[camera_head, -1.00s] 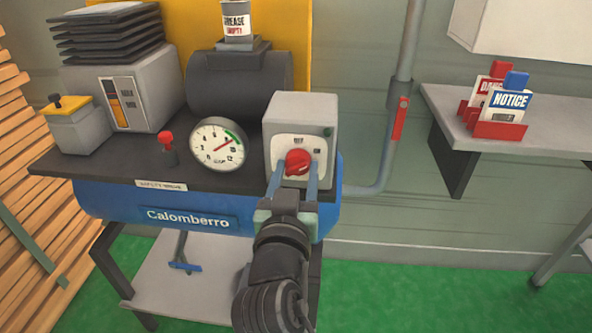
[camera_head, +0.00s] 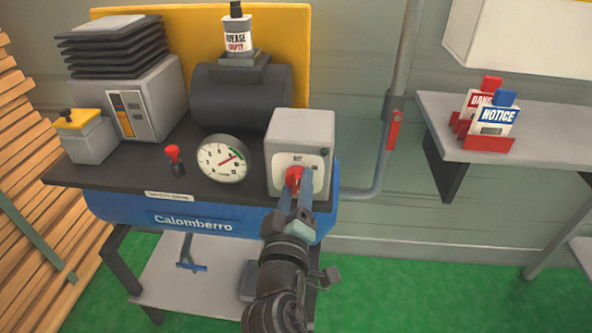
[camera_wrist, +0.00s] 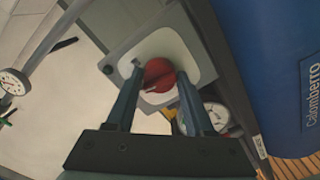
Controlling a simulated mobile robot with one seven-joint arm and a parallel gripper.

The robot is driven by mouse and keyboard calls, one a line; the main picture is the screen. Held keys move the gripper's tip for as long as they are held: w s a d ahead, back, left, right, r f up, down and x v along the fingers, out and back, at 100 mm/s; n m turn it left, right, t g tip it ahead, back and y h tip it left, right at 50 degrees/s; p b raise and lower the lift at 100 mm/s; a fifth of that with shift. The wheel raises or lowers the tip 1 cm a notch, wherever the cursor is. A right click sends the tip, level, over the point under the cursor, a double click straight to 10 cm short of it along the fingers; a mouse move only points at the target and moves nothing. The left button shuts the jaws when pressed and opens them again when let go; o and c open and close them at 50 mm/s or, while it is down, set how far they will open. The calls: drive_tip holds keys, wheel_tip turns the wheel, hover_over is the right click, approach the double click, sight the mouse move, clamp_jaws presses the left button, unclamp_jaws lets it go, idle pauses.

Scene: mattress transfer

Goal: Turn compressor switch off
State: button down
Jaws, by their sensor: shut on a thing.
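The compressor (camera_head: 200,210) is a blue tank with a dark top plate. On its right end stands a grey switch box (camera_head: 314,132) with a white dial plate and a red rotary switch knob (camera_head: 292,175). My gripper (camera_head: 297,187) is shut on the red knob, and its blue-grey fingers partly hide the knob and the plate's lower lettering. In the wrist view the round red knob (camera_wrist: 157,70) sits between the two fingertips, with a dark slit across its face. I cannot read the knob's setting for certain.
A pressure gauge (camera_head: 223,158) and a small red-topped valve (camera_head: 175,160) stand left of the switch box. A conduit with a red handle (camera_head: 394,130) runs up the wall to the right. A grey shelf (camera_head: 545,130) holds sign cards (camera_head: 495,122).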

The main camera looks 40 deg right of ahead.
drive_tip(key=shift+n+p, duration=0.5)
drive_tip(key=shift+n, duration=0.5)
drive_tip(key=shift+c, duration=1.4)
unclamp_jaws()
drive_tip(key=b+v, duration=0.1)
drive_tip(key=v, duration=1.2)
